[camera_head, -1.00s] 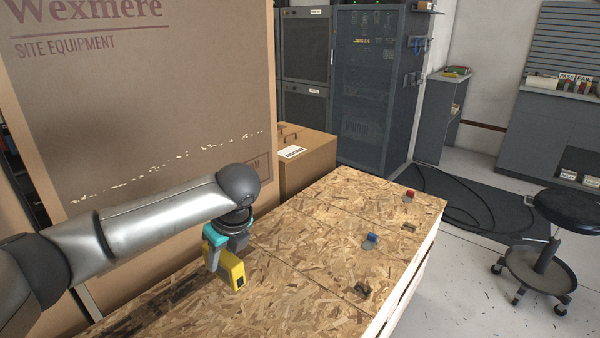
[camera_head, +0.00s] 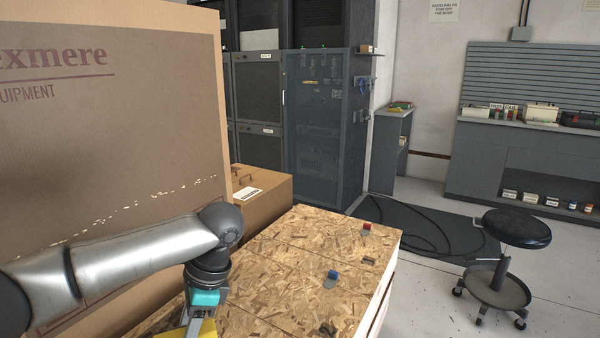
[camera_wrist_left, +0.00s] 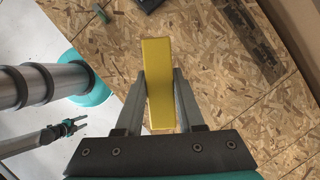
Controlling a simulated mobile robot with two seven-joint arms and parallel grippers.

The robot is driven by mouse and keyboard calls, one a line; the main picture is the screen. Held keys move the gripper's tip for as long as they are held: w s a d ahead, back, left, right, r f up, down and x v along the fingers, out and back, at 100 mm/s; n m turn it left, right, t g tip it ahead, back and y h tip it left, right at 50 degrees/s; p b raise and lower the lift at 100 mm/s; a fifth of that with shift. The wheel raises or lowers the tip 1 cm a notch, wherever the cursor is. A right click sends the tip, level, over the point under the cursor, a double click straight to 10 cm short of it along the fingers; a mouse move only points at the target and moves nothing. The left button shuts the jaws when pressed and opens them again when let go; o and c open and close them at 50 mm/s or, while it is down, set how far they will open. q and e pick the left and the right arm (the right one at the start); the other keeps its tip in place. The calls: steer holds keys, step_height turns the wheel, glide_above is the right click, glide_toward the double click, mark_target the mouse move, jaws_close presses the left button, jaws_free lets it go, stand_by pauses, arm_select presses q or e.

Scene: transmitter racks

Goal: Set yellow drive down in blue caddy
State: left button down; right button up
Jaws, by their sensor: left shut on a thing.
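My left gripper (camera_wrist_left: 160,92) is shut on the yellow drive (camera_wrist_left: 157,60), which stands out between the two fingers above the chipboard top in the left wrist view. In the head view the yellow drive (camera_head: 207,329) is cut off by the bottom edge, under the teal part of my left gripper. My right gripper (camera_wrist_left: 76,126) shows small at the left of the left wrist view, over the floor, its fingers apart and empty. I cannot make out a blue caddy in either view.
The chipboard top (camera_head: 285,262) carries a blue-topped piece (camera_head: 333,275), a red-topped piece (camera_head: 367,227) and small dark parts. A large carton (camera_head: 110,120) stands at left, a smaller carton (camera_head: 262,205) behind. A stool (camera_head: 516,228) and a grey workbench (camera_head: 520,160) are at right.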

arm_select(q)
steer(key=s+d+r+n+g+h, duration=0.2)
steer(key=s+d+r+n+h, duration=0.1)
steer(key=s+n, duration=0.6)
steer(key=r+n+h, duration=0.1)
steer(key=n, duration=0.3)
steer(key=shift+d+g, duration=0.3)
steer(key=shift+d, duration=0.05)
